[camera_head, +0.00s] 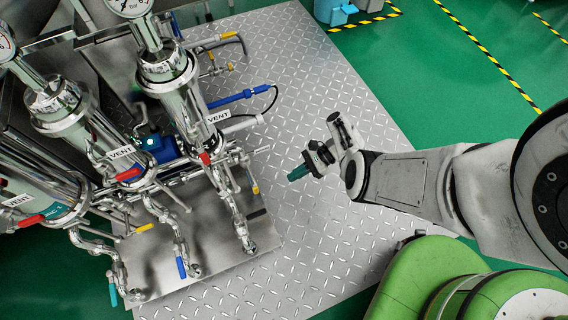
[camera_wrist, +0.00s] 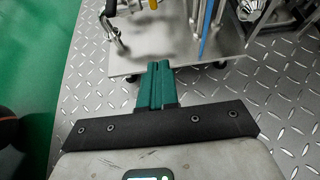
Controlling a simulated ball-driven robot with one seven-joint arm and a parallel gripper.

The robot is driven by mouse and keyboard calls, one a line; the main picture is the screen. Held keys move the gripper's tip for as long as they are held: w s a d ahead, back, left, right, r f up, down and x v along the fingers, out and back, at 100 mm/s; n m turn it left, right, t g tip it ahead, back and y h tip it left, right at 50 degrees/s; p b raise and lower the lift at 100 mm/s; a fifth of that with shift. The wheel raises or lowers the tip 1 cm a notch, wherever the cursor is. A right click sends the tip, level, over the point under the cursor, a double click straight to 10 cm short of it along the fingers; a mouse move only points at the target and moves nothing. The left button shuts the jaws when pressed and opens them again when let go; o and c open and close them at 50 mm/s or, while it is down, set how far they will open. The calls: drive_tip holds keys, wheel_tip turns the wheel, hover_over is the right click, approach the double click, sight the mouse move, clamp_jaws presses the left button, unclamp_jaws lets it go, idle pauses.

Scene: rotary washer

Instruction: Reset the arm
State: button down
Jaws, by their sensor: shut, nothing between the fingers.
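My gripper (camera_head: 298,173) has dark green fingers and hangs over the diamond-plate floor, to the right of the washer skid. In the wrist view my gripper (camera_wrist: 157,68) shows its two green fingers side by side, shut with nothing between them. The fingers point toward the skid's steel base plate (camera_wrist: 130,62) and are apart from the pipework as far as the head view shows. My arm reaches in from the right of the head view.
The rotary washer has steel cylinders (camera_head: 167,70) with gauges, red-handled valves (camera_head: 130,174) and a blue-handled lever (camera_head: 238,97) jutting right. Bare diamond plate (camera_head: 330,240) lies below my gripper. Green floor (camera_head: 400,85) with striped tape and blue bins (camera_head: 335,12) lies at the top right.

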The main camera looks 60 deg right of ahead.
drive_tip(key=shift+s+d+b, duration=0.2)
drive_tip(key=shift+s+d, duration=0.35)
drive_tip(key=shift+d, duration=0.35)
drive_tip(key=shift+s+d+b, duration=0.15)
drive_tip(key=shift+s+d, duration=0.4)
drive_tip(key=shift+d, duration=0.3)
